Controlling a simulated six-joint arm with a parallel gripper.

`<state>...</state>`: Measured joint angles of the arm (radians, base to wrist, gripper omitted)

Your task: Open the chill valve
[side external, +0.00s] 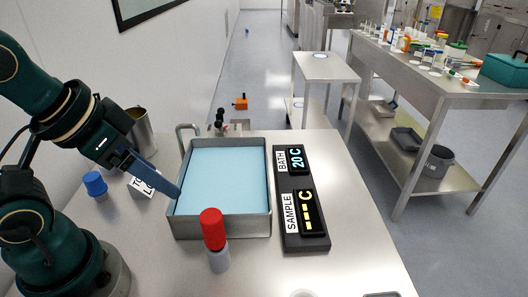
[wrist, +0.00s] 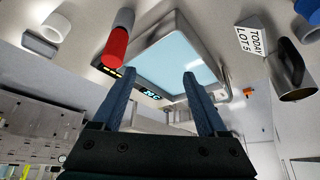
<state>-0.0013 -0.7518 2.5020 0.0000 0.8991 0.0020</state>
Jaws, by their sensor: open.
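A metal bath (side external: 222,227) filled with pale blue liquid sits on the steel table. A curved metal pipe (side external: 186,130) stands at its far left corner. Behind the bath is a small fitting with dark round parts (side external: 220,119); it may be the chill valve, but it is too small to tell or to read its state. My gripper (side external: 178,192) is open and empty, with its fingers pointing down at the bath's left rim. In the wrist view, its two fingers (wrist: 161,76) are apart, with the bath (wrist: 201,33) between and beyond them. I cannot tell whether they touch the rim.
A red-topped cylinder (side external: 213,229) stands at the bath's front. A display panel (side external: 306,242) on the right reads bath 20 C and sample dashes. A blue-capped item (side external: 95,184), a lot card (side external: 141,188) and a metal cup (side external: 141,133) are on the left. The right front table is mostly clear.

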